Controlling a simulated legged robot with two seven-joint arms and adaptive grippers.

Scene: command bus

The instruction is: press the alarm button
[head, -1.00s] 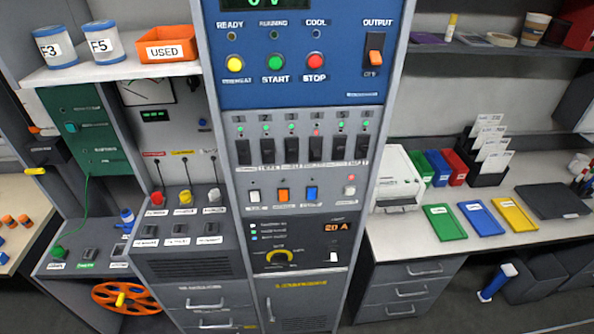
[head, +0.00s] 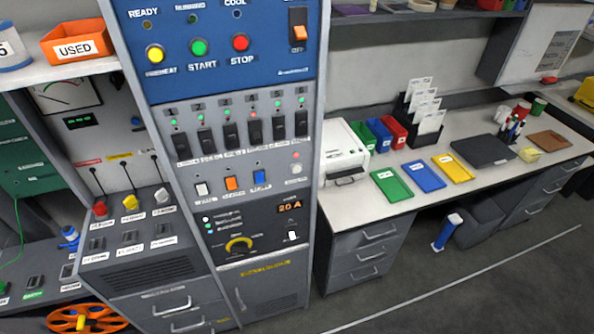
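No button in view carries a label I can read as alarm. On the tall grey cabinet's blue panel (head: 222,60) are a yellow button (head: 155,54), a green START button (head: 198,47) and a red STOP button (head: 240,42). Lower on the cabinet, a pale round button (head: 296,169) sits below a small reddish light, right of white, orange and blue rocker switches; its label is too small to read. A small red object (head: 549,80) shows at the far right below a wall board; I cannot tell what it is. Neither of my grippers is in view.
A desk (head: 350,205) with green, blue and yellow trays stands right of the cabinet. A grey console (head: 150,260) with levers and an orange reel (head: 85,318) are at the left.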

